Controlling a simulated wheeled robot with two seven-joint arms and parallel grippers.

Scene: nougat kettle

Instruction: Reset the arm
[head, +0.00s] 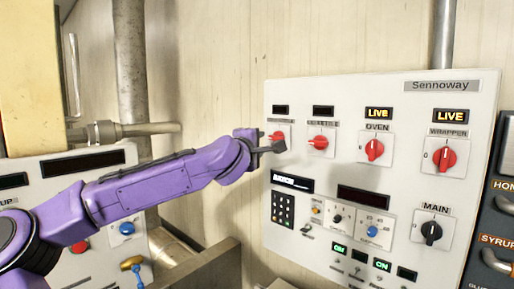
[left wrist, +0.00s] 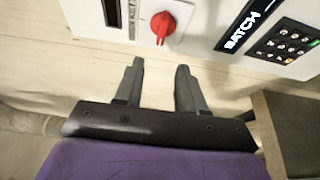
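My purple left arm reaches in from the left in the head view, and its gripper (head: 272,146) is in front of the left edge of the white control panel (head: 385,90). In the left wrist view the gripper (left wrist: 158,75) has its two grey fingers apart with nothing between them. A red knob (left wrist: 163,25) on the panel lies just beyond the fingertips and apart from them. In the head view the leftmost red knob (head: 278,136) is partly hidden by the gripper. My right gripper is not in view.
The panel also carries more red knobs (head: 374,149), a black MAIN knob (head: 431,231) and a keypad (head: 283,208). The OVEN and WRAPPER displays read LIVE. Pipes (head: 131,70) and another panel (head: 95,262) stand at left. A metal edge (head: 205,262) runs below the arm.

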